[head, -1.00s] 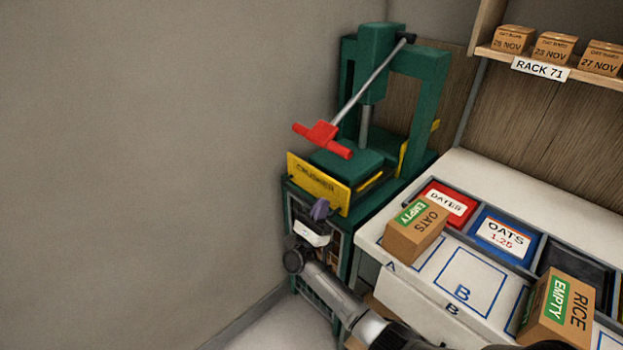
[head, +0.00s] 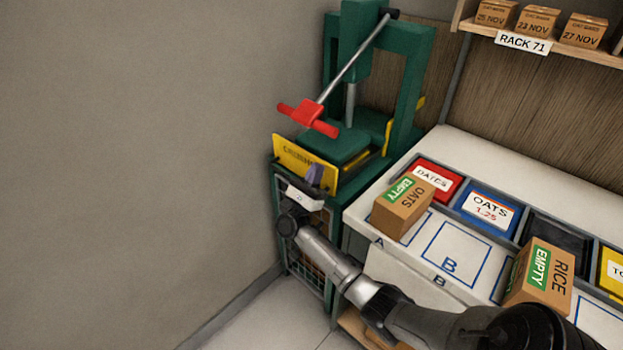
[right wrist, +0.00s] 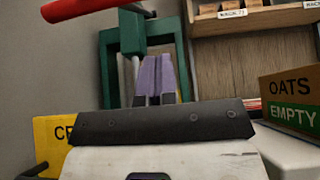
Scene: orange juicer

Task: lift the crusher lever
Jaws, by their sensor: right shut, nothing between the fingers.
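The green crusher (head: 350,60) stands in the corner with a yellow sign on its front. Its lever is a grey rod (head: 352,65) sloping down to a red T-shaped handle (head: 309,117) at the front. My right gripper (head: 315,174) is in front of the yellow sign, below the red handle and apart from it. In the right wrist view the purple fingers of my right gripper (right wrist: 154,75) are together and empty, and the red handle (right wrist: 85,10) is at the upper left. My left gripper is not in view.
A white counter (head: 385,258) on the right holds an oats box (head: 405,208), a rice box (head: 540,275) and coloured bins. A shelf labelled RACK 71 (head: 522,42) is above. A bare wall (head: 130,150) is close on the left.

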